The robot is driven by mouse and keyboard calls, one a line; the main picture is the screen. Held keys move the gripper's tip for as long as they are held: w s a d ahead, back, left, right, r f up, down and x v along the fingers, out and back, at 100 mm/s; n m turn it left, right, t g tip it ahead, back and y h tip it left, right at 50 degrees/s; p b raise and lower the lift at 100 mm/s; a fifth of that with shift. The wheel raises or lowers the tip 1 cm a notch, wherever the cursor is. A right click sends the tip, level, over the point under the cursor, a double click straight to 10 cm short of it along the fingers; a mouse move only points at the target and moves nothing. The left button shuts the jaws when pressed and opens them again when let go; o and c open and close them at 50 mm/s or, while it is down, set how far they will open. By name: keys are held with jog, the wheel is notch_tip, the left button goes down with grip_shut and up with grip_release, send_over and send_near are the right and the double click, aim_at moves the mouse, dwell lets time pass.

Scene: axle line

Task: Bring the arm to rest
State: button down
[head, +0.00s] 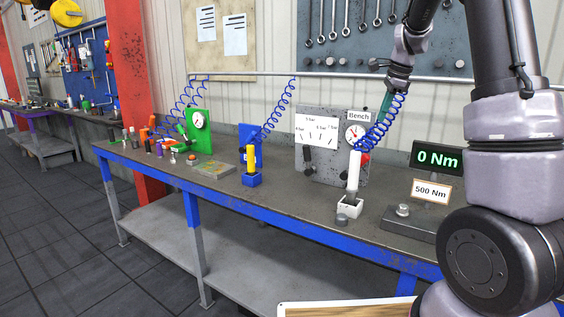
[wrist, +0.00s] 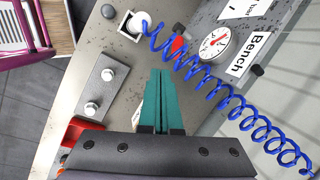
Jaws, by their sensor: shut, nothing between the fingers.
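My gripper (head: 384,104) is raised over the right part of the workbench, in front of the grey gauge panel marked Bench (head: 330,178). In the wrist view its two teal fingers (wrist: 165,100) lie side by side, shut, with nothing between them. My arm comes in from the right side of the head view. A blue coiled hose (head: 378,128) hangs close beside the fingers in the head view. It runs down to a white upright tool (head: 353,172) in a white holder (head: 349,206). Whether the hose touches the fingers I cannot tell.
The bench (head: 285,195) carries a yellow tool (head: 249,160) in a blue holder, a green gauge panel (head: 198,130) and a green 0 Nm display (head: 437,158). A 500 Nm sign (head: 431,191) stands below the display. Wrenches hang on the wall. The dark floor (head: 60,235) at left is clear.

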jog(key=s+a+r+n+t, duration=0.1)
jog(key=s+n, duration=0.4)
jog(key=s, duration=0.5)
jog(key=s+a+r+n+t, duration=0.1)
jog(key=s+a+r+n, duration=0.2)
jog(key=s, duration=0.8)
jog(key=s+a+r+n+t, duration=0.1)
jog(key=s+a+r+n, duration=0.1)
jog(key=s+a+n, duration=0.2)
jog(key=s+n, duration=0.3)
jog(key=s, duration=0.3)
jog(key=shift+s+a+r+t, duration=0.2)
jog(key=shift+s+a+t, duration=0.2)
